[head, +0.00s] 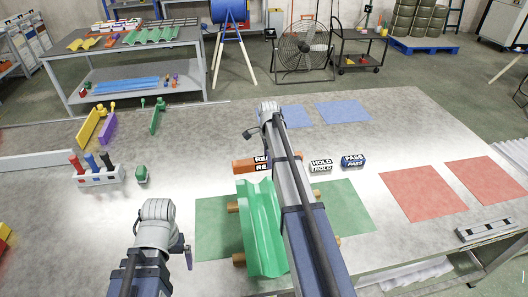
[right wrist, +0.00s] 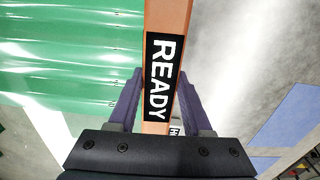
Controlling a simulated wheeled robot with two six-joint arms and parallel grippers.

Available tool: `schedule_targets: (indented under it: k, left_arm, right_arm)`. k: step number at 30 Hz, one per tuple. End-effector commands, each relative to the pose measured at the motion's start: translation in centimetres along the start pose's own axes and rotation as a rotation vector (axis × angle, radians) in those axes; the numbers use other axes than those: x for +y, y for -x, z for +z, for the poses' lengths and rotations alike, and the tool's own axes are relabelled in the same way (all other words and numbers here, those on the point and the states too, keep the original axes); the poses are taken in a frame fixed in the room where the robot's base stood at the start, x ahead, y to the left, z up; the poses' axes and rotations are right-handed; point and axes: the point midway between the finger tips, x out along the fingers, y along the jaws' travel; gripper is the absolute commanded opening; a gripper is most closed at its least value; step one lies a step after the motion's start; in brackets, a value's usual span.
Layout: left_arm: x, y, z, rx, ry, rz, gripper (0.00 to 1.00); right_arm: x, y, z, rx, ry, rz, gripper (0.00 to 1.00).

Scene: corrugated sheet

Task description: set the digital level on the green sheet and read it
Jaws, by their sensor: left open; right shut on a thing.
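The digital level is an orange bar with black READY labels (head: 246,167); in the head view it lies across, just beyond the far end of the green sheet, partly hidden by my right arm. The green corrugated sheet (head: 262,230) lies on wooden rods over a green mat. In the right wrist view my right gripper (right wrist: 155,88) is shut on the level (right wrist: 168,20), one finger on each side, with the green sheet (right wrist: 65,50) beside it. I cannot tell whether the level touches the table. My left gripper (head: 187,255) is open and empty, left of the sheet.
A HOLD block (head: 321,167) and a blue PASS block (head: 353,161) stand right of the level. Red mats (head: 420,193) and blue mats (head: 343,111) are empty. A marker holder (head: 97,178) and a small green block (head: 142,174) stand at left.

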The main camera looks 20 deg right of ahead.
Motion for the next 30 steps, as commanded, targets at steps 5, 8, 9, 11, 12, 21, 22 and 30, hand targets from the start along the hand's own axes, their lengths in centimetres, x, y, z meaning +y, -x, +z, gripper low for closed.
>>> schedule_targets:
  k: [5,8,9,11,12,21,22,30]
  left_arm:
    - [-0.3,3.0,0.2,0.000,0.000,0.000,1.00]
    - [-0.4,4.0,0.2,0.000,-0.001,0.000,1.00]
    - [-0.4,4.2,0.2,0.000,-0.001,0.000,1.00]
    - [-0.4,4.3,0.3,0.000,-0.001,0.000,1.00]
    - [-0.4,4.3,0.3,0.000,-0.001,0.000,1.00]
    - [-0.4,4.2,0.2,0.000,-0.001,0.000,1.00]
    - [-0.4,4.1,0.2,0.000,-0.001,0.000,1.00]
    - [-0.3,3.2,0.2,0.000,0.000,0.000,1.00]
  right_arm:
    - [7.2,3.1,-0.5,0.000,-0.018,0.000,0.00]
    - [9.9,4.0,-0.6,0.000,-0.025,0.000,0.00]
    - [10.6,4.2,-0.7,0.000,-0.028,0.000,0.00]
    - [11.3,4.4,-0.7,0.000,-0.030,0.000,0.00]
    - [11.4,4.4,-0.8,0.000,-0.031,0.000,0.00]
    - [11.2,4.2,-0.8,0.000,-0.031,0.000,0.00]
    - [11.2,4.2,-0.8,0.000,-0.031,0.000,0.00]
    - [11.2,3.2,-0.8,0.000,-0.031,0.000,0.00]
